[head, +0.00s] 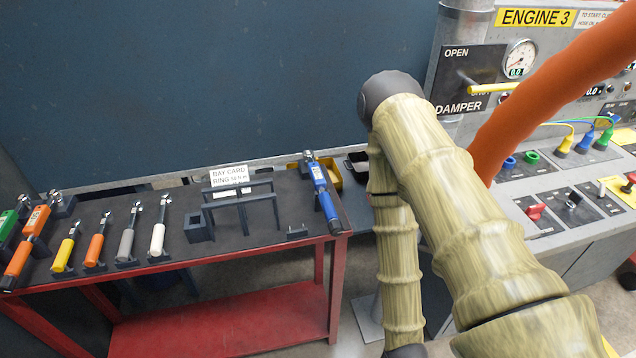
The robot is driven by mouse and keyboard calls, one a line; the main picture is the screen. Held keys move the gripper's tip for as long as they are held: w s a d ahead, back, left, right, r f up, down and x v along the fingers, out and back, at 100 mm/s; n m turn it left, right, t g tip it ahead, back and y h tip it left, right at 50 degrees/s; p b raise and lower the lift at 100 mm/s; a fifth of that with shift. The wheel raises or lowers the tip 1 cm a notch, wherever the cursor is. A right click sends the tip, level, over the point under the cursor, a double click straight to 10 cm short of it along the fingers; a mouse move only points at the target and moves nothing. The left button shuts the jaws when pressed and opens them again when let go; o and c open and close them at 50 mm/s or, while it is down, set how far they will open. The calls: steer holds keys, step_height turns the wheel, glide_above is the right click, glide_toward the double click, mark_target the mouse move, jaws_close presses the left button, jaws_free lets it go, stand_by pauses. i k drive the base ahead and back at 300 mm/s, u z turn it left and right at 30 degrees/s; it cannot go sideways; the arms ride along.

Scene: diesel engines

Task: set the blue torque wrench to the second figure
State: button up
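The blue torque wrench (323,192) is in the head view, at the right end of the dark bench top (262,233). Its ratchet head points to the back and its blue handle points to the front, over the bench's front edge. A pale label shows on its body, but its figures are too small to read. A small white card (229,176) with "BAY CARD" and a second line beginning "RING" stands on a dark rack left of the wrench. My arm rises and bends down right of the bench. My gripper is not in view.
Green, orange, yellow, grey and white-handled tools, including a white one (158,232), sit in holders on the left. A yellow bin (331,176) is behind the wrench. An orange hose (545,88) crosses before the Engine 3 panel (470,75). A grey console (575,215) stands right.

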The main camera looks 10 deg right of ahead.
mark_target(336, 229)
steer(key=u, duration=1.55)
steer(key=k, duration=0.9)
steer(key=z, duration=0.95)
